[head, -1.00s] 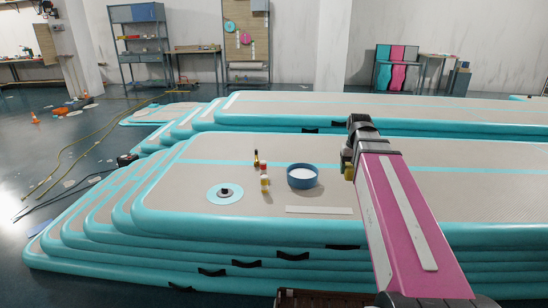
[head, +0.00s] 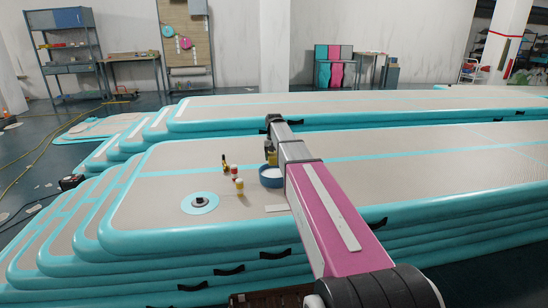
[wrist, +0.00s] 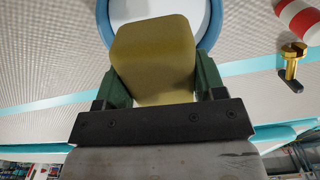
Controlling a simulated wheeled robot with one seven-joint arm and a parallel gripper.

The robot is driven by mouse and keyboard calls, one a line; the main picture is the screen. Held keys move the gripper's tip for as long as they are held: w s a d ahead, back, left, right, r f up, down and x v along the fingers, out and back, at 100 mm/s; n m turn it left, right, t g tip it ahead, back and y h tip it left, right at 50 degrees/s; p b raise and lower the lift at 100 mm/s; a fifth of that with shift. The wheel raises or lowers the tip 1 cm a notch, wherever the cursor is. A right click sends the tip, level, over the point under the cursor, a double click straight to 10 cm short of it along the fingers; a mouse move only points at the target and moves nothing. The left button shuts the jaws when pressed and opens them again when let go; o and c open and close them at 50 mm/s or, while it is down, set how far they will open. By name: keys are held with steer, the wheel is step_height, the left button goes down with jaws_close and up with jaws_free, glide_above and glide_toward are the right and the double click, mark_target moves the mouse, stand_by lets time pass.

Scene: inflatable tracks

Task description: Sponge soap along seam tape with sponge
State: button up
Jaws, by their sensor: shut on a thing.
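My gripper (wrist: 157,92) is shut on a yellow sponge (wrist: 153,55), one green finger on each side of it. In the head view the sponge (head: 271,155) shows small at the end of my arm. A blue bowl with white contents (head: 271,181) stands on the top inflatable track (head: 350,190), partly hidden by my arm. In the wrist view the blue bowl's rim (wrist: 104,22) shows behind the sponge. I cannot tell whether the sponge touches the bowl or its contents. A pale strip (head: 277,208), perhaps the seam tape, lies in front of the bowl, partly hidden by my arm.
Left of the bowl are small red, white and yellow containers (head: 238,186), a brass fitting (wrist: 291,62) and a turquoise disc with a dark valve (head: 200,203). More stacked tracks (head: 330,108) lie behind. The right of the top track is clear.

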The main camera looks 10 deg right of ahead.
mark_target(274, 174)
steer(key=shift+f, duration=2.9)
steer(key=shift+f, duration=0.6)
steer(key=shift+r, duration=0.1)
steer(key=shift+r, duration=3.5)
